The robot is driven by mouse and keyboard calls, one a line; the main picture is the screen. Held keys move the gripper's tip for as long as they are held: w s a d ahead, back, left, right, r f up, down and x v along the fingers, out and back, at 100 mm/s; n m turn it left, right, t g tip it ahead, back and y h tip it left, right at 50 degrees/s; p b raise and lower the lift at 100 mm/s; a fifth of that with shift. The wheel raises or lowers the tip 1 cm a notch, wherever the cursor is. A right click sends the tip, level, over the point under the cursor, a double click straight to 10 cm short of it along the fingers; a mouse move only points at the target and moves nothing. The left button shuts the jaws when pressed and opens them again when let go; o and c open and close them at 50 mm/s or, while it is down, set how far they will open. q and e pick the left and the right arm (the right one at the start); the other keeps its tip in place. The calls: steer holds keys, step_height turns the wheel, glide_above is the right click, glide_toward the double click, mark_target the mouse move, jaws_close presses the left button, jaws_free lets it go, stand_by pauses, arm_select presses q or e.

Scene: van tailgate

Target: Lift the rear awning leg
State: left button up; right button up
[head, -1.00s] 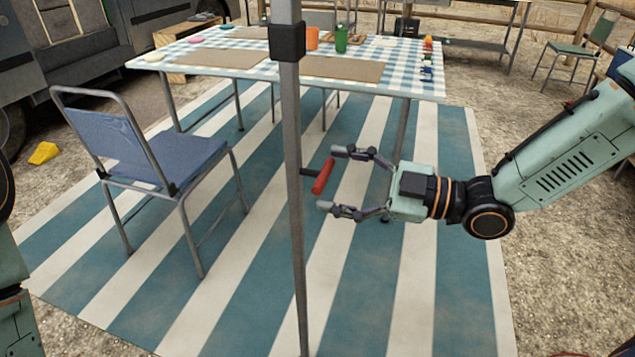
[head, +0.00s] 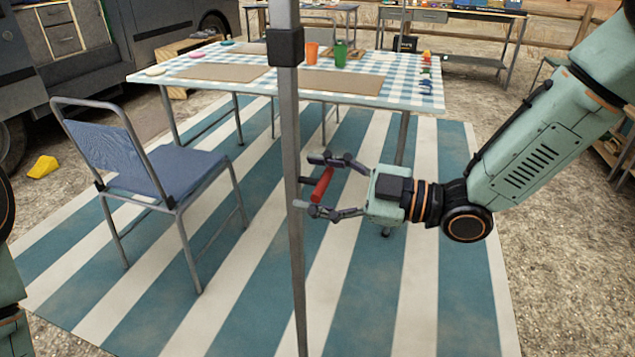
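The awning leg (head: 297,250) is a grey upright pole crossing the middle of the head view, with a black collar (head: 285,47) near the top. A red handle (head: 321,187) sticks out from its right side on a short dark stub. My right gripper (head: 308,181) comes in from the right with its fingers spread, one beyond and one in front of the red handle. The handle lies between the fingers; I see a gap, so it does not look gripped. My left gripper is out of view; only part of my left arm shows at the left edge. The pole's foot is cut off below.
A blue folding chair (head: 175,170) stands left of the pole on a striped mat (head: 235,290). Behind is a table with a checked cloth (head: 395,90), cups and placemats. A yellow wedge (head: 43,167) lies on the gravel at left.

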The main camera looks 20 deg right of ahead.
jaws_close()
stand_by(0.4)
steer(key=shift+r, duration=0.15)
step_height(320, 180, up, 12)
steer(key=p, duration=1.2)
steer(key=shift+r, duration=0.2)
steer(key=shift+d, duration=0.1)
steer(key=shift+o, duration=1.5)
jaws_free()
steer(key=shift+w, duration=0.15)
steer(key=shift+s, duration=0.2)
